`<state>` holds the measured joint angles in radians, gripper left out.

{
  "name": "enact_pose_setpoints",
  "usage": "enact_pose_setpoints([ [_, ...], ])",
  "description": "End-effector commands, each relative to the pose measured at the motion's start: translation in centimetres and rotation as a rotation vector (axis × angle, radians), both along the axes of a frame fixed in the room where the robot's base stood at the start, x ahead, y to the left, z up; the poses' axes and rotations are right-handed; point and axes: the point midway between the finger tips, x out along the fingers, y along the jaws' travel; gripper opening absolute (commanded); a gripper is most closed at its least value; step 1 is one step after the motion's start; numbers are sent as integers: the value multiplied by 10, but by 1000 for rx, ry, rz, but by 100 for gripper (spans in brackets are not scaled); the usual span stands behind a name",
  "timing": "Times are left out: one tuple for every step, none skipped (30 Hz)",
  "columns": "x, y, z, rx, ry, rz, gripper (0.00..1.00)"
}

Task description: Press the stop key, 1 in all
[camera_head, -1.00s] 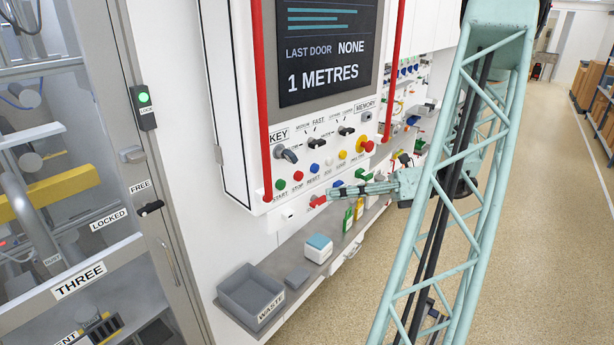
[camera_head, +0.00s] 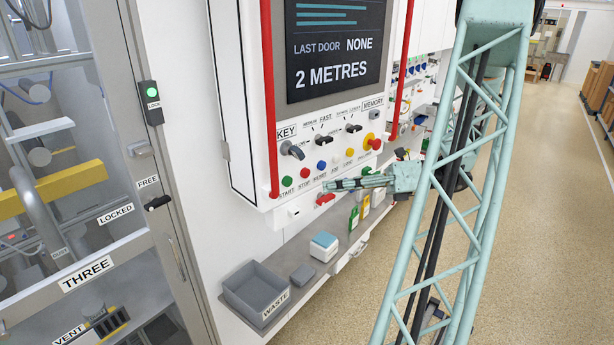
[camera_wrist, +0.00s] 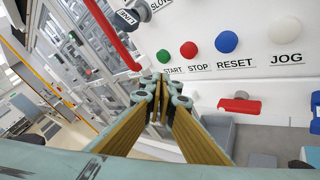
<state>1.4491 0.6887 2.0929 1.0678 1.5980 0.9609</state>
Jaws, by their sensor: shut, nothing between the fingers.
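The stop key is a red round button (camera_head: 304,173) on the sloping white panel, between a green start key (camera_head: 287,181) and a blue reset key (camera_head: 321,165). In the wrist view the red stop key (camera_wrist: 189,49) stands above its STOP label, beyond my fingertips and a little to their right. My gripper (camera_head: 326,185) is shut and empty, just right of and below the stop key in the head view. In the wrist view its fingertips (camera_wrist: 165,88) are together, pointing at the panel below the key row. It appears apart from the keys.
The display (camera_head: 335,50) reads 2 METRES. Rotary switches (camera_head: 292,150) and a red-and-yellow button (camera_head: 372,142) sit above and right of the keys. A red handle (camera_head: 325,199) is below. A grey waste bin (camera_head: 255,292) stands on the shelf. A red rail (camera_head: 268,100) edges the panel.

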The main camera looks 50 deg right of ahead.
Motion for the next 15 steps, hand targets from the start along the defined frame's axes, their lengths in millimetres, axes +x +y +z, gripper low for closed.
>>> enact_pose_setpoints([
  [5,-1,-1,-1,0,2,0],
  [8,-1,-1,-1,0,2,0],
  [11,-2,-1,-1,0,2,0],
  [14,-2,-1,-1,0,2,0],
  [17,-3,-1,-1,0,1,0],
  [20,-4,-1,-1,0,1,0],
  [23,-4,-1,-1,0,2,0],
  [25,-4,-1,-1,0,2,0],
  [29,-5,0,0,0,1,0],
  [31,-5,1,0,0,1,0],
  [34,-6,1,0,0,1,0],
  [37,-7,1,0,0,1,0],
  [39,-7,2,0,0,1,0],
  [40,-7,2,0,0,1,0],
  [43,-8,1,0,0,1,0],
])
